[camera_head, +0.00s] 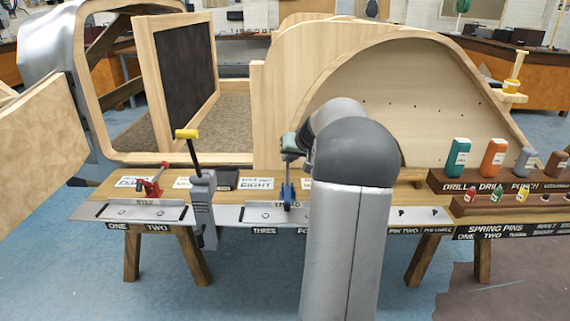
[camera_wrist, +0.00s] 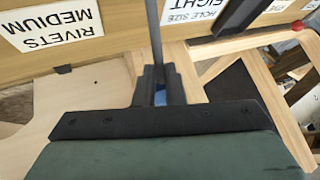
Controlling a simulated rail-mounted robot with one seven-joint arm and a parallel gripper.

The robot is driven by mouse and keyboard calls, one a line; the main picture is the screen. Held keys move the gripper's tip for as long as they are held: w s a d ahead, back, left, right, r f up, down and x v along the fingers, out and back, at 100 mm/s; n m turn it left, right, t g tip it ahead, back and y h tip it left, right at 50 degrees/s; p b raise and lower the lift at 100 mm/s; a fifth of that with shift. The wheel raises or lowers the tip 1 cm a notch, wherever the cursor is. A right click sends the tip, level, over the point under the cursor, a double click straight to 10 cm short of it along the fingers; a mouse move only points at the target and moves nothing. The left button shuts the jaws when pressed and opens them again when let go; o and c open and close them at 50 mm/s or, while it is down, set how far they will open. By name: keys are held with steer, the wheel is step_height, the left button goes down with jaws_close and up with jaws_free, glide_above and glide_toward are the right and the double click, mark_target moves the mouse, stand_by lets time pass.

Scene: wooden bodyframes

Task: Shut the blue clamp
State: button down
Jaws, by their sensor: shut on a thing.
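The blue clamp (camera_head: 287,192) stands on the metal fixture plate along the front of the bench, left of my arm in the head view. Its lever looks upright, with its upper end hidden at my gripper (camera_head: 290,155). In the wrist view, the dark jaws of my gripper (camera_wrist: 156,88) are shut around the lever. A thin grey rod (camera_wrist: 157,40) runs up from between the jaws, and a small patch of blue (camera_wrist: 160,96) shows between them. The clamp's pressing end is too small to make out.
A clamp with a yellow-tipped upright lever (camera_head: 195,160) stands to the left, beyond it a low red clamp (camera_head: 152,181). Wooden frames (camera_head: 290,90) rise behind the bench. Several coloured bottles (camera_head: 492,158) stand on a rack at right.

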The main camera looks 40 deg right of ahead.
steer(key=shift+a+r, duration=0.1)
stand_by(0.3)
steer(key=c, duration=1.5)
jaws_free()
steer(key=shift+c, duration=0.2)
steer(key=shift+s, duration=0.1)
steer(key=p+v, duration=0.1)
steer(key=v, duration=1.6)
steer(key=shift+s+p, duration=0.2)
steer(key=shift+p, duration=0.15)
